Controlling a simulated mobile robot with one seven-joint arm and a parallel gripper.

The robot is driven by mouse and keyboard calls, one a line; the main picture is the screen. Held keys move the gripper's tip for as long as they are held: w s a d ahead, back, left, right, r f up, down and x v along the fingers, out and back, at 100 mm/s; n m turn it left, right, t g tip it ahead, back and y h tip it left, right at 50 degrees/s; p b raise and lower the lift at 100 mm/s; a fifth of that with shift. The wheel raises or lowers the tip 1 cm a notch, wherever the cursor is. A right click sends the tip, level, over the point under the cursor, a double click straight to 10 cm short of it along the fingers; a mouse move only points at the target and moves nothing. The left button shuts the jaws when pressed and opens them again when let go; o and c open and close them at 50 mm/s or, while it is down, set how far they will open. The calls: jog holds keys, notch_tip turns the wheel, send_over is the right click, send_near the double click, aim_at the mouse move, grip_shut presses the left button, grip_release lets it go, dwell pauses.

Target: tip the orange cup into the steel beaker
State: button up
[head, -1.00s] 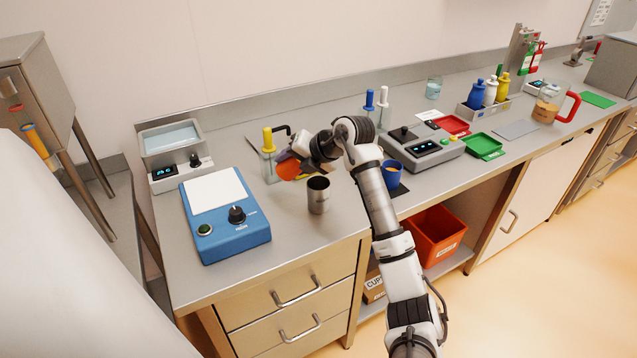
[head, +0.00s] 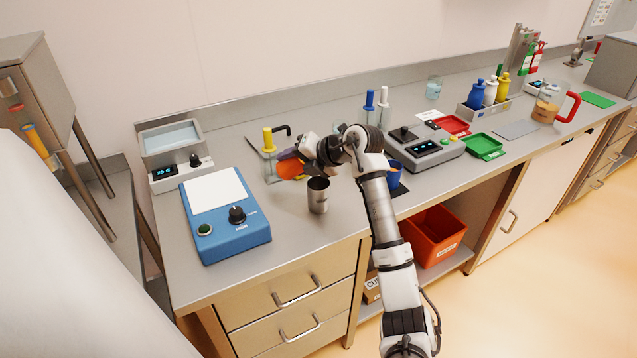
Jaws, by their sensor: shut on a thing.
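The orange cup (head: 290,169) is held tilted on its side in my gripper (head: 303,160), above the counter. Its position is just behind and left of the steel beaker (head: 318,197). The beaker stands upright on the counter, open at the top. My gripper is shut on the cup, and the fingers are partly hidden by the wrist. Whether anything is inside the cup or coming out of it cannot be seen.
A bottle with a yellow top (head: 268,142) stands right behind the cup. A blue stirrer plate (head: 225,222) lies to the left. A blue cup (head: 393,174) stands right of the beaker, behind my arm. Counter space (head: 290,235) in front of the beaker is clear.

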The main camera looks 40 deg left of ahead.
jog(key=shift+f+y, duration=0.3)
jog(key=shift+y, duration=0.1)
dwell(0.4)
jog(key=shift+r+m+g+y, duration=0.3)
jog(key=shift+g+y, duration=0.2)
jog(key=shift+y, duration=0.2)
dwell(0.5)
jog(key=shift+w+d+r+m+g+y+b, duration=0.1)
jog(key=shift+m+g+y+b, duration=0.1)
jog(key=shift+y+b, duration=0.4)
jog(key=shift+w+d+r+m+g+y+b, duration=0.1)
jog(key=shift+g+y+b, duration=0.1)
jog(key=shift+b, duration=0.7)
jog(key=shift+w+d+r+m+y, duration=0.3)
jog(key=shift+d+y, duration=0.15)
jog(key=shift+y, duration=0.35)
dwell(0.6)
jog(key=shift+w+d+r+m+g+y+b, duration=0.15)
jog(key=shift+y+b, duration=0.1)
jog(key=shift+y, duration=0.15)
jog(key=shift+s+r+m+g+y+b, duration=0.1)
jog(key=shift+m+g+y+b, duration=0.1)
jog(key=shift+y, duration=0.2)
dwell(0.6)
jog(key=shift+r+h+p, duration=0.15)
jog(key=shift+h+p, duration=0.3)
jog(key=shift+h, duration=0.15)
jog(key=shift+s+a+f+n+t+h, duration=0.45)
jog(key=shift+a+f+n+h, duration=0.2)
jog(key=shift+h, duration=0.25)
